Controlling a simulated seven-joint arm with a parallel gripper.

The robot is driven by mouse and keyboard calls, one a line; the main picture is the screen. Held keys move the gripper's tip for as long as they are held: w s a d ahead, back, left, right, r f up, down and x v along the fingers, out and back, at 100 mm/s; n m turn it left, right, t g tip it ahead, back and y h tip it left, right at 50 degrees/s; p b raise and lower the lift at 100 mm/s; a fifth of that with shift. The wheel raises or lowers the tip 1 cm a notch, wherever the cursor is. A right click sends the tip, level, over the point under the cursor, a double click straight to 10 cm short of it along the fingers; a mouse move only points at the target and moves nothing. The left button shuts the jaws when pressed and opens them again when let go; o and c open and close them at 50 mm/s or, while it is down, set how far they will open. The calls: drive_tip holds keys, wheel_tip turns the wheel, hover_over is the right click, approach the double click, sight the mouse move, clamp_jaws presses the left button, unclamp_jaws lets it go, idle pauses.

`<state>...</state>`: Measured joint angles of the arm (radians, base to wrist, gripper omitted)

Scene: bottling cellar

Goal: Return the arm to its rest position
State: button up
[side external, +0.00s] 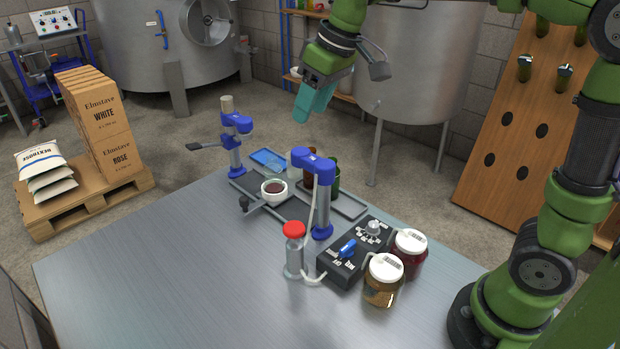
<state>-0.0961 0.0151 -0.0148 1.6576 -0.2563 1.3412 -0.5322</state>
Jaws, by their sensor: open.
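My arm is green with dark joints and reaches in from the right side. My gripper (303,114) has teal fingers and hangs in the air above the far edge of the table, pointing down and slightly left. It is open, and I see nothing between its fingers. It is apart from everything on the table. The steel table (160,275) fills the lower middle, with my arm's base at its right edge.
Two blue-and-grey stands, a left one (234,150) and a right one (318,190), rise from the table. A black control box (345,268), two white-lidded jars (384,285) and a red-capped bottle (294,255) stand near the middle. The table's front left is clear.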

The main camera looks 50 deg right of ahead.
drive_tip(key=s+d+f+m+t, duration=0.1)
drive_tip(key=s+f+m, duration=0.2)
drive_tip(key=s, duration=0.5)
drive_tip(key=s+d+f+m+t, duration=0.1)
drive_tip(key=s+f+m+t, duration=0.1)
drive_tip(key=s, duration=0.7)
drive_tip(key=shift+f+m+t, duration=0.3)
drive_tip(key=shift+f+m, duration=0.2)
drive_tip(key=shift+m, duration=0.2)
drive_tip(key=shift+d, duration=0.1)
